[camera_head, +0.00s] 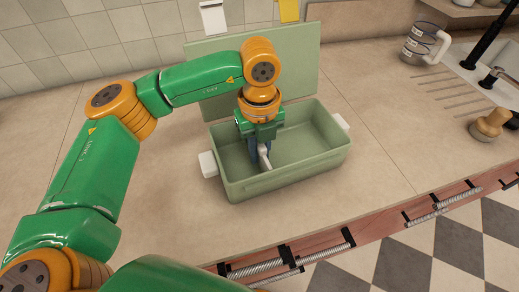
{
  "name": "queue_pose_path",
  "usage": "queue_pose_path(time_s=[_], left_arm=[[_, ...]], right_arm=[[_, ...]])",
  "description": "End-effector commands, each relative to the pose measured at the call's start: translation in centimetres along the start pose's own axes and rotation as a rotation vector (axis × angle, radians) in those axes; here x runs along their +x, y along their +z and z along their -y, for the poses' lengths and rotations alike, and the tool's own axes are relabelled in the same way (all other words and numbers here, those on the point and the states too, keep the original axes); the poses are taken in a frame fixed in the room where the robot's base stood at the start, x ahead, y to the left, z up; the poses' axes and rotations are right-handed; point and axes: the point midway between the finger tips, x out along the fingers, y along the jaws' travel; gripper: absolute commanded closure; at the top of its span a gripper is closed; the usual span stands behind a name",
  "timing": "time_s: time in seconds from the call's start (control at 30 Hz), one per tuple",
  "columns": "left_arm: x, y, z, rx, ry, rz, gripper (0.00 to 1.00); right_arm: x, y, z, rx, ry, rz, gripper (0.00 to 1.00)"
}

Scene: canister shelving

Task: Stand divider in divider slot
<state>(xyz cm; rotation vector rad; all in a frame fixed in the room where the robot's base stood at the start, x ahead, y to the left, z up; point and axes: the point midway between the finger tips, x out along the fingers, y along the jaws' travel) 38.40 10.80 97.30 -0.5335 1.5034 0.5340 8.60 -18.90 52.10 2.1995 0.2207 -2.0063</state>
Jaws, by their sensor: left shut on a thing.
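A light green open bin (290,181) with white side handles stands on the counter. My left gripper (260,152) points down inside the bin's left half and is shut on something. A small pale piece (265,158) shows at its fingertips; it looks like part of the divider, but most of it is hidden by the gripper or too small to make out. I cannot see the divider slot clearly, nor whether the piece touches the bin floor. The bin's right half looks empty. My right gripper is not in view.
A large green panel (300,72) stands upright behind the bin. A glass jug (424,44), a sink and a wooden-knobbed item (489,125) are at the right. The counter (390,140) right of the bin is clear; its front edge runs below the bin.

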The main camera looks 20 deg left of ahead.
Motion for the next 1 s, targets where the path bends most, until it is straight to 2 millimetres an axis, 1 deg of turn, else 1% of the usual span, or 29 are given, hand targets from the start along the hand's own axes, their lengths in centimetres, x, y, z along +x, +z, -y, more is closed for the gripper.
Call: queue_pose_path(time_s=[0.43, 0.7, 0.73, 0.83, 0.87, 1.0], left_arm=[[1.1, 0.0, 0.0, 0.0, 0.0, 0.0, 1.0], [1.2, -0.1, -0.1, 0.001, 0.004, -0.003, 1.0], [1.2, -0.1, -0.1, 0.001, 0.004, -0.003, 0.79], [1.3, -0.1, -0.1, 0.001, 0.005, -0.003, 0.52], [1.3, -0.1, -0.1, 0.001, 0.005, -0.003, 0.46], [1.2, -0.1, 0.0, 0.001, 0.003, -0.002, 0.46]], right_arm=[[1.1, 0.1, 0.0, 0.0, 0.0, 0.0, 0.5], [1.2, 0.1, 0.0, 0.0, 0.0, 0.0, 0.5], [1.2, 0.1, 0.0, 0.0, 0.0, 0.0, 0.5], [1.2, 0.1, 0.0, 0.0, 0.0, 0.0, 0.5], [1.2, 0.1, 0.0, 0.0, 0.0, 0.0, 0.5], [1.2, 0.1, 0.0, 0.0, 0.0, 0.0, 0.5]])
